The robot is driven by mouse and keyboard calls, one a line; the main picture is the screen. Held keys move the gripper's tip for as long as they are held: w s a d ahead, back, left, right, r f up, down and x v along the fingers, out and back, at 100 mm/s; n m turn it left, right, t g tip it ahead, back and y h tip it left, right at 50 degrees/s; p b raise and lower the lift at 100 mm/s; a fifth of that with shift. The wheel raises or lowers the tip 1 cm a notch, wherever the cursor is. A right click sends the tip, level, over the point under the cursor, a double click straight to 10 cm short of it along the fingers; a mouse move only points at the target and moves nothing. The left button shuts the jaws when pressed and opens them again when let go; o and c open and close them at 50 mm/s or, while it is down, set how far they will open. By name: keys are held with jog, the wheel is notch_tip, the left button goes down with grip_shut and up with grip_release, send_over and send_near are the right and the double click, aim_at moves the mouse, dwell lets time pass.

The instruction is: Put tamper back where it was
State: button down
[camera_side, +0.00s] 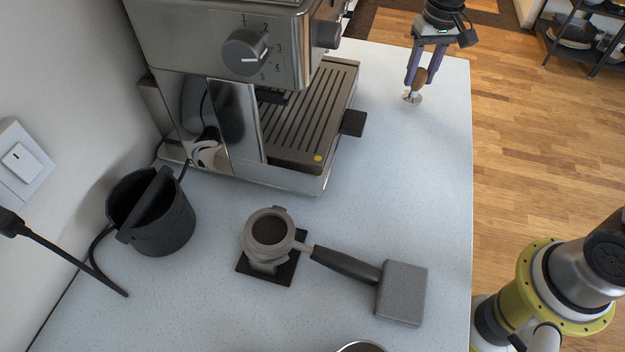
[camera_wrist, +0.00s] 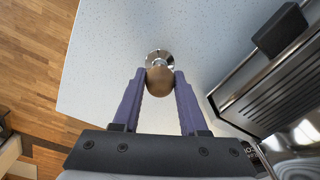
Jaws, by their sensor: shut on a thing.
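The tamper has a brown rounded handle and a shiny metal base. In the side view the tamper (camera_side: 419,78) is at the far right end of the counter, beyond the coffee machine. My gripper (camera_side: 414,80) points down there with its purple fingers shut on the handle. In the wrist view the tamper (camera_wrist: 160,80) sits between the two fingertips of my gripper (camera_wrist: 159,82), its metal base showing past the handle. The base is at or just above the counter; I cannot tell whether it touches.
The espresso machine (camera_side: 225,45) with its drip tray (camera_side: 312,115) stands left of my gripper. A portafilter (camera_side: 270,230) rests on a black stand, its handle on a grey block (camera_side: 401,292). A black knock bin (camera_side: 160,215) is at left. The counter (camera_side: 420,170) between is clear.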

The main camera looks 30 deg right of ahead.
jog(key=shift+r, duration=0.1)
jog(key=shift+s+m, duration=0.3)
jog(key=shift+m, duration=0.1)
jog(key=s+a+r+m, duration=0.1)
jog(key=s+r+m, duration=0.1)
jog(key=s+r, duration=0.5)
jog(key=s+a+r+m, duration=0.1)
jog(key=s+r+m, duration=0.2)
jog(key=s, duration=0.8)
jog(key=shift+g, duration=0.3)
jog(key=shift+w+a+f, duration=0.1)
jog(key=shift+w+f, duration=1.95)
jog(key=shift+w, duration=0.35)
jog(key=shift+w+a+f, duration=0.15)
jog(key=shift+w+f, duration=1.9)
jog(key=shift+w, duration=0.35)
jog(key=shift+w+a+f, duration=0.1)
jog(key=shift+w+f, duration=1.95)
jog(key=shift+w, duration=0.35)
jog(key=shift+f, duration=0.15)
